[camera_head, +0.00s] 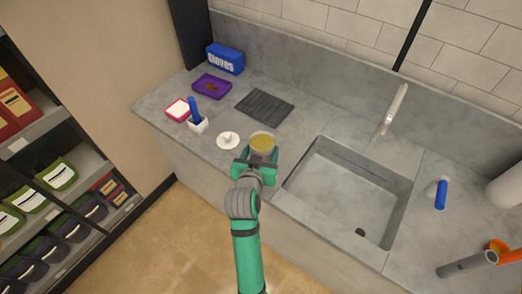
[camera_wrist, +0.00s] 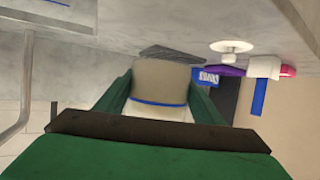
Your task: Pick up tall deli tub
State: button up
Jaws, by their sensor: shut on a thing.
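The tall deli tub (camera_head: 262,144) is a pale, round container with yellowish contents, seen from above in the head view. It stands at the counter's front edge, left of the sink. In the wrist view the tub (camera_wrist: 160,82) is a beige cylinder with a blue line around it, between the two green fingers. My gripper (camera_head: 257,164) is shut on the tub from the front side; it also shows in the wrist view (camera_wrist: 158,100). Whether the tub's base touches the counter is hard to tell.
A white disc with a knob (camera_head: 228,140) lies just left of the tub. Behind are a dark ribbed mat (camera_head: 265,106), a purple tray (camera_head: 212,86), a blue gloves box (camera_head: 225,59) and a white holder (camera_head: 198,124). The sink (camera_head: 345,190) is close on the right.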

jog(key=shift+s+d+r, duration=0.1)
jog(key=shift+s+r, duration=0.45)
jog(key=s+d+r, duration=0.1)
jog(key=s+r, duration=0.2)
jog(key=s, duration=0.5)
jog(key=shift+s+r, duration=0.15)
jog(key=shift+r, duration=0.2)
jog(key=shift+s, duration=0.1)
